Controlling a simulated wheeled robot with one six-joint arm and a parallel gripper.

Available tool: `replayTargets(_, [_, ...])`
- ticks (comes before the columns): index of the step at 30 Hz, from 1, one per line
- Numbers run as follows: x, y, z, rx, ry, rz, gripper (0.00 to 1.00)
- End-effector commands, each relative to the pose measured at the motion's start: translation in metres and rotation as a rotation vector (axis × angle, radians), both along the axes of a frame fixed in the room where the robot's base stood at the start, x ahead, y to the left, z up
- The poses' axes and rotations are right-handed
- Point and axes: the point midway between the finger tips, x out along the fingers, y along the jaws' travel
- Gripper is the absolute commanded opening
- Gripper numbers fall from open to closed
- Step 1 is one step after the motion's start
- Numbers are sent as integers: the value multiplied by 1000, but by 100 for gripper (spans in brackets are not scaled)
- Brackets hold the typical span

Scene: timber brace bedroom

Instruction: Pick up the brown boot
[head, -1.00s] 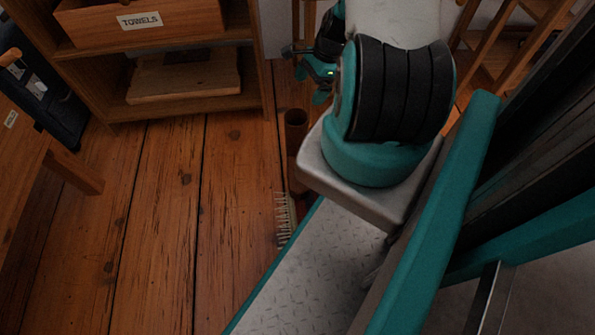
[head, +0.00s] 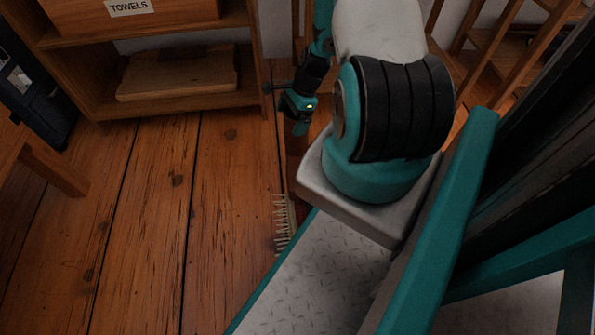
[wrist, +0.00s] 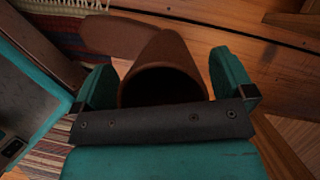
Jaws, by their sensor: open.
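The brown boot (wrist: 160,62) is in the wrist view, its round dark shaft opening facing the camera and its foot reaching to the upper left. My gripper (wrist: 163,78) is open, with one teal finger on the left of the shaft and one on the right. The shaft is between the fingers, and a gap shows on the right side. In the head view my gripper (head: 299,118) is low near the shelf's right side, pointing down. There the boot is mostly hidden behind my gripper and arm.
A wooden shelf (head: 190,108) with a drawer labelled TOWELS (head: 130,10) stands left of my gripper. A fringed rug (head: 284,228) lies beside my base. Wooden ladder-like rails (head: 497,40) stand at the right. The plank floor (head: 150,220) on the left is clear.

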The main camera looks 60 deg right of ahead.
Motion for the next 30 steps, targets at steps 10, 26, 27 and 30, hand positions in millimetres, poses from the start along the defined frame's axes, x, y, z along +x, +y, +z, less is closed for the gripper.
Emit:
replayTargets(10, [1, 2, -6, -2, -1, -2, 84])
replayTargets(26, [1, 2, -4, 0, 0, -1, 22])
replayTargets(27, [1, 2, -2, 0, 0, -1, 22])
replayTargets(30, [2, 2, 6, -1, -1, -2, 22])
